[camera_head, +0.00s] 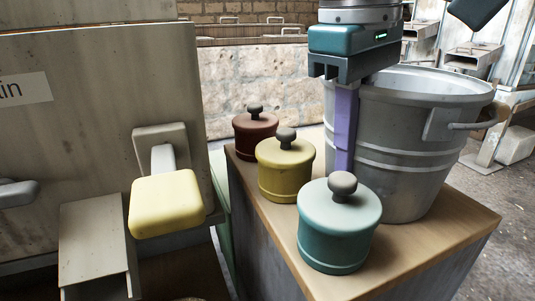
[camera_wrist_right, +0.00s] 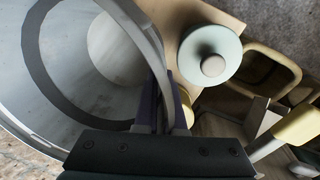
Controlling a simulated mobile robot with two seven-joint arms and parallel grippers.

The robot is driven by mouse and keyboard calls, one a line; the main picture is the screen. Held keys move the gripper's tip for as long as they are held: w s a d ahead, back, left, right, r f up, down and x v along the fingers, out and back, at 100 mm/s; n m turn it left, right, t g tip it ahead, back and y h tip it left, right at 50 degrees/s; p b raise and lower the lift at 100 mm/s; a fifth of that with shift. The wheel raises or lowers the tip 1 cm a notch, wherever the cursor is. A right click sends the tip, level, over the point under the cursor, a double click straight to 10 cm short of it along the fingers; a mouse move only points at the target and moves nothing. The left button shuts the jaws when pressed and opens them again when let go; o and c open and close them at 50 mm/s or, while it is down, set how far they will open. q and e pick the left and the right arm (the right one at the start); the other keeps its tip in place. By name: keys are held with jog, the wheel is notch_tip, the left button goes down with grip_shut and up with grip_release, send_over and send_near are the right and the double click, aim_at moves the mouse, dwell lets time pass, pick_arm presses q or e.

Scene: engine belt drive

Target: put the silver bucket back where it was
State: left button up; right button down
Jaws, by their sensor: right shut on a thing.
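The silver bucket (camera_head: 405,130) stands upright on the right part of a wooden-topped cabinet (camera_head: 420,255). Its base appears to meet the top, though I cannot tell if its full weight rests there. My right gripper (camera_head: 344,150) points down at the bucket's left side and is shut on its rim. One purple finger shows outside the wall; the other is hidden inside the bucket. In the right wrist view, the rim of the bucket (camera_wrist_right: 75,60) runs between the fingers (camera_wrist_right: 163,105). My left gripper is not in view.
A teal canister (camera_head: 338,232), a yellow canister (camera_head: 284,170) and a red-brown canister (camera_head: 254,135) line the cabinet's left edge, close to the bucket. A yellow-padded lever (camera_head: 167,203) sticks out from a grey machine panel (camera_head: 90,110) at left. Little bare tabletop shows in front.

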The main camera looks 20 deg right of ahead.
jog(key=shift+w+d+r, duration=0.1)
jog(key=shift+d+r, duration=0.05)
jog(key=shift+d, duration=0.15)
jog(key=c, duration=1.1)
grip_release()
jog(key=shift+f, duration=0.2)
jog(key=shift+c, duration=0.2)
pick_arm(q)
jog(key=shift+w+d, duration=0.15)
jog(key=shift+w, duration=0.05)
pick_arm(e)
jog(key=shift+o, duration=0.7)
jog(key=shift+r, duration=0.15)
jog(key=shift+r, duration=0.3)
pick_arm(q)
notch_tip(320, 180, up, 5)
jog(key=p, duration=0.4)
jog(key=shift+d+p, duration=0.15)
jog(key=shift+p, duration=0.2)
pick_arm(e)
jog(key=r, duration=0.3)
jog(key=a+r, duration=0.1)
jog(key=r, duration=0.7)
jog(key=shift+s+a+r, duration=0.25)
jog(key=shift+s+a, duration=0.05)
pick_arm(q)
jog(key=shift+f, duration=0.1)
